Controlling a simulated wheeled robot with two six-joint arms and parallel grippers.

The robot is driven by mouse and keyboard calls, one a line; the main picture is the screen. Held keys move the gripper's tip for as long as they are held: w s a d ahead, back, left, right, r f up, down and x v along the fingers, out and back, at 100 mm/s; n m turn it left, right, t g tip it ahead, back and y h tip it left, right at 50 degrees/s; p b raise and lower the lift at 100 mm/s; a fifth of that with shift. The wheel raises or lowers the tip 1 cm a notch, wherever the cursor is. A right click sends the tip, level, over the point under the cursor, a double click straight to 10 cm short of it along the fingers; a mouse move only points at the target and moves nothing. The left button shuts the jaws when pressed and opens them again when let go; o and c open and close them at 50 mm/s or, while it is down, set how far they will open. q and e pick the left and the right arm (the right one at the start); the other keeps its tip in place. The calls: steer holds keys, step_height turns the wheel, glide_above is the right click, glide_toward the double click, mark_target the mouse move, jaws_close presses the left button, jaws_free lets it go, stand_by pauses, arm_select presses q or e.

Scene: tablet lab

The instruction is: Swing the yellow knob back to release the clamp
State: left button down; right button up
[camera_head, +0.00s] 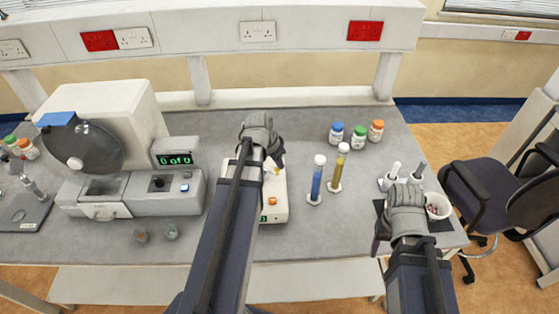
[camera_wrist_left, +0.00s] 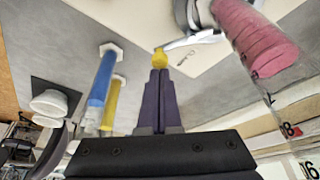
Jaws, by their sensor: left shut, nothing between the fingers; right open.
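The yellow knob (camera_wrist_left: 160,62) sits at the end of a pale lever (camera_wrist_left: 190,42) in the left wrist view. My left gripper (camera_wrist_left: 159,78) is shut and empty, its fingertips right at the knob; I cannot tell whether they touch. A clear tube holding pink tablets (camera_wrist_left: 262,40) lies beside the lever. In the head view, my left gripper (camera_head: 272,163) is over the white device (camera_head: 278,213), and my arm hides much of the device and clamp. My right gripper (camera_head: 380,238) is open near the bench's right front edge, beside the dark mat.
A blue cylinder (camera_head: 316,182) and a yellow cylinder (camera_head: 337,170) stand right of the device. Several capped bottles (camera_head: 358,135) stand behind them. A grey tester with a display (camera_head: 172,160) is to the left. A white cup (camera_head: 438,206) stands near my right gripper.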

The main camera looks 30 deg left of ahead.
arm_select(q)
steer(key=s+m, duration=0.1)
steer(key=m, duration=0.1)
steer(key=m+h, duration=0.1)
steer(key=m, duration=0.1)
steer(key=shift+s+g, duration=0.3)
steer(key=shift+s, duration=0.4)
steer(key=shift+w+a, duration=0.1)
steer(key=shift+w+a, duration=0.45)
steer(key=shift+a, duration=0.1)
